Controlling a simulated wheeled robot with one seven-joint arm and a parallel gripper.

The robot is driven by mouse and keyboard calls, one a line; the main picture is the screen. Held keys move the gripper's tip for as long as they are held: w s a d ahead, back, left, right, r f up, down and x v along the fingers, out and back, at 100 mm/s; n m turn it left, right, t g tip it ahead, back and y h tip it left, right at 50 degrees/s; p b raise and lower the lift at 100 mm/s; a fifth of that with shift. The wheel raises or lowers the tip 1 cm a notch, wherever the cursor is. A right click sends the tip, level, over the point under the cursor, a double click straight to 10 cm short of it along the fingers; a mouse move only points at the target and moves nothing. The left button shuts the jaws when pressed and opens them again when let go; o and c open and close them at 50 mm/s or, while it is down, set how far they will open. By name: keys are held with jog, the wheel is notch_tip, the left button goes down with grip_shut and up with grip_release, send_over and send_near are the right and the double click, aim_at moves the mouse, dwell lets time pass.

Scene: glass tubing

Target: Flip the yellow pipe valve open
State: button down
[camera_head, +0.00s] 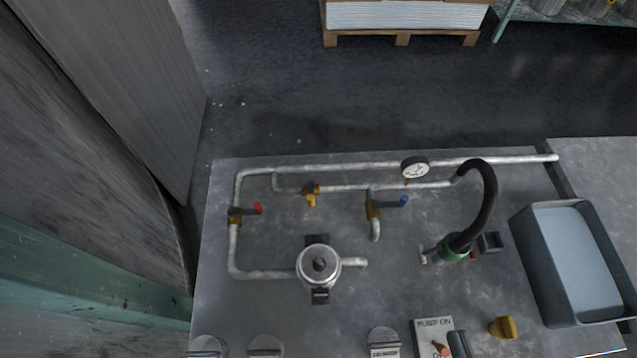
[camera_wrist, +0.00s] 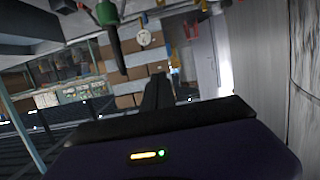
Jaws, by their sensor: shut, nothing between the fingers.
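The yellow valve (camera_head: 311,194) sits on the thin upper pipe, left of the middle of the bench, with its small yellow handle pointing toward the near side. A valve with a red handle (camera_head: 256,209) is to its left, and one with a blue handle (camera_head: 402,202) is to its right. My gripper (camera_wrist: 158,92) shows only in the wrist view, with its dark fingers together and empty. It appears apart from the pipes, which run small along the top of that tilted view. I cannot clearly tell the yellow valve there.
A pressure gauge (camera_head: 415,168) and a black hose with a green nozzle (camera_head: 455,247) stand right of the valves. A round metal pump (camera_head: 319,264) is in front. A grey bin (camera_head: 570,262) is at the right. Labelled controls (camera_head: 434,337) line the near edge.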

jog(key=w+f+m+g+y+b, duration=0.15)
jog(key=w+f+g, duration=0.25)
jog(key=w+f, duration=1.15)
jog(key=w+a+f+n+g+y+b, duration=0.1)
jog(key=w+a+f+g+y+b, duration=0.2)
jog(key=w, duration=0.6)
jog(key=w+a+r+n+g+y+b, duration=0.1)
jog(key=w+a+r+n+g, duration=0.3)
jog(key=w+r, duration=0.4)
jog(key=shift+y, duration=0.55)
